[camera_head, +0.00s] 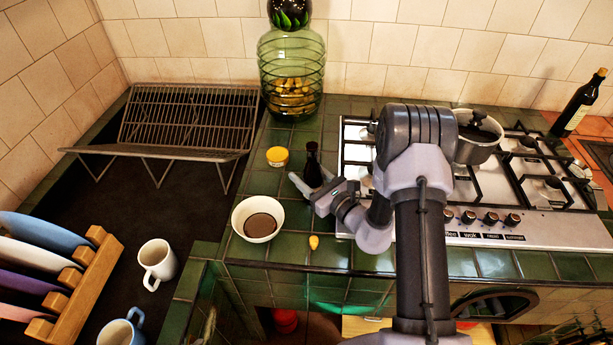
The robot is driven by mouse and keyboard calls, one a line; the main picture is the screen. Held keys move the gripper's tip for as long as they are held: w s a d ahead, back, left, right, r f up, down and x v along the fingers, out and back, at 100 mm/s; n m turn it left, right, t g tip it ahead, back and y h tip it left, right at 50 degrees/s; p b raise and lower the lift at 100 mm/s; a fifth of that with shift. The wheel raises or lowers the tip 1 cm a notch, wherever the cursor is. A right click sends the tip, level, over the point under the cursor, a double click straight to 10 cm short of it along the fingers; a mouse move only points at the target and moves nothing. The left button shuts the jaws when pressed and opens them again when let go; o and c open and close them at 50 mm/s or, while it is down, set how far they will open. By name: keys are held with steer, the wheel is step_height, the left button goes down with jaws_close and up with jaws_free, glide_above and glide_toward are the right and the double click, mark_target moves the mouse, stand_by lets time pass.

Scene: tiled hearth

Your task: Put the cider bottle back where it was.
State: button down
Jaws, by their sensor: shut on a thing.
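A small dark bottle (312,168), which I take to be the cider bottle, is upright over the green tiled counter, left of the stove. My gripper (314,185) reaches in from the right and is shut on this bottle, low on its body. The fingers and wrist hide part of the bottle's lower end. I cannot tell whether its base touches the tiles.
A white bowl (244,205) with brown contents, a yellow-lidded jar (277,157) and a small orange-yellow item (314,242) surround the bottle. A large green glass jar (291,85) stands behind. The stove (470,222) with a pot (475,150) is right. A taller dark bottle (578,105) stands far right.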

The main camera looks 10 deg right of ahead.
steer(key=c, duration=0.6)
jaws_free()
